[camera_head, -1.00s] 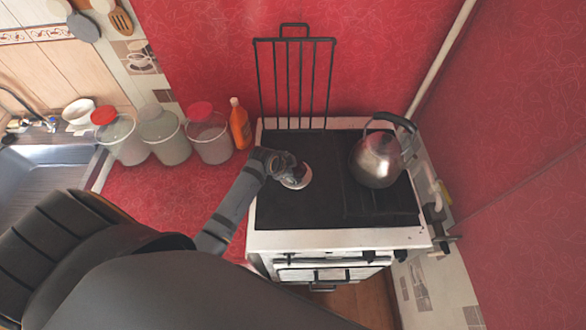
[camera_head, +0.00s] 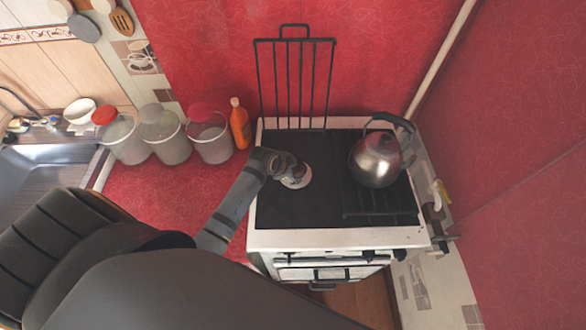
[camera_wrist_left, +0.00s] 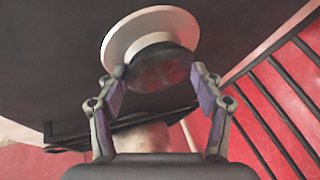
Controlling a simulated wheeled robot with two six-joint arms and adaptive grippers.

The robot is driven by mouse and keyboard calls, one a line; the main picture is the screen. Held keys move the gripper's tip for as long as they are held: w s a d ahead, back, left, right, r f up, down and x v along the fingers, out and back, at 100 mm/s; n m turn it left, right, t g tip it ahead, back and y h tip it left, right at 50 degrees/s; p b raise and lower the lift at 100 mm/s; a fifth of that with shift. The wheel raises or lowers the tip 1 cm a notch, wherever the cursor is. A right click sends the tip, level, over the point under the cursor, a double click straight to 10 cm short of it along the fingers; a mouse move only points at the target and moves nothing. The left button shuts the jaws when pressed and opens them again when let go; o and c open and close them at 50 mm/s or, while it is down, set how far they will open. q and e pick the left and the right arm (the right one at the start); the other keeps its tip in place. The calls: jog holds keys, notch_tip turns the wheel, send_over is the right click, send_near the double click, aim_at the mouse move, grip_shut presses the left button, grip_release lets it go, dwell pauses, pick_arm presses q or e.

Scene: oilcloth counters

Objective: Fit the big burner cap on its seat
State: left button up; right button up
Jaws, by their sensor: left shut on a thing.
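My left gripper (camera_head: 284,168) reaches in over the left half of the stove top. In the left wrist view, its two fingers (camera_wrist_left: 158,80) are shut on the sides of the big burner cap (camera_wrist_left: 160,66), a dark round disc. The pale, ring-like burner seat (camera_wrist_left: 148,22) lies right behind the cap in that view, and the cap overlaps its lower part. It also shows in the head view as a pale round seat (camera_head: 306,178) at the fingertips. I cannot tell whether cap and seat touch. My right gripper is not in view.
A metal kettle (camera_head: 376,162) stands on the right half of the black stove top (camera_head: 290,208). A wire grate (camera_head: 296,75) stands upright at the back. Tubs (camera_head: 210,138) and an orange bottle (camera_head: 239,125) stand to the left. The front left of the stove top is clear.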

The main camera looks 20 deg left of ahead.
pick_arm(q)
jog(key=shift+f, duration=0.35)
dwell(0.4)
jog(key=shift+f, duration=0.1)
dwell(1.0)
jog(key=o, duration=1.6)
jog(key=shift+o, duration=0.8)
jog(key=shift+p, duration=0.35)
